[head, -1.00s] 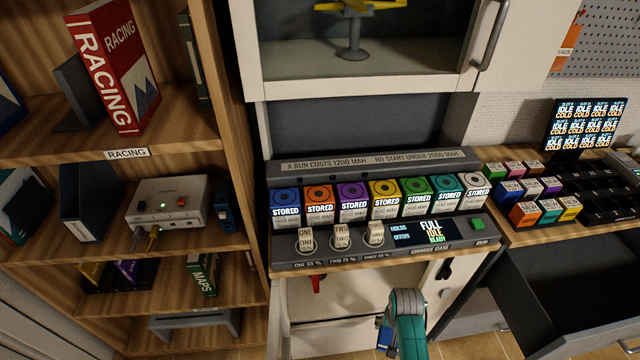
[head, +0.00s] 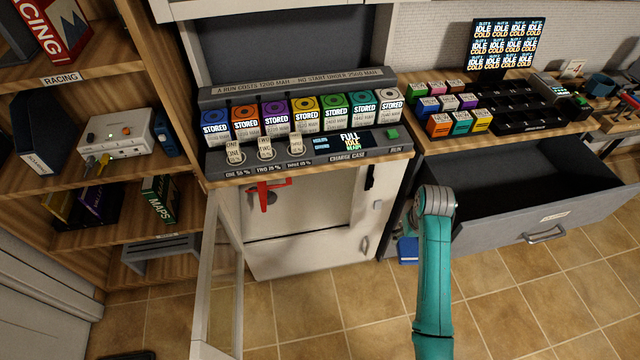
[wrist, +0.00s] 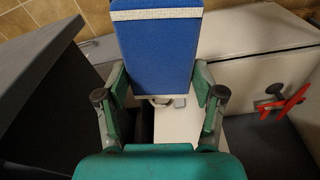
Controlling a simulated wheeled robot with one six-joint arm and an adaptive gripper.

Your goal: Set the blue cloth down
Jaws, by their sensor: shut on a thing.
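The blue cloth (wrist: 158,50) is a flat blue block shape with a white band near its top end in the wrist view. My gripper (wrist: 160,98) has one finger on each side of it and is shut on it. In the head view a small part of the blue cloth (head: 408,251) shows left of my teal arm, between the white cabinet and the open drawer, above the floor. My arm hides most of the gripper there.
The white cabinet (head: 300,228) with a red handle (head: 268,192) is left of my arm. A glass-paned door (head: 217,275) stands open at lower left. An open grey drawer (head: 560,228) juts out at right. Tiled floor (head: 300,315) is clear in front. Batteries line the charge case (head: 305,150).

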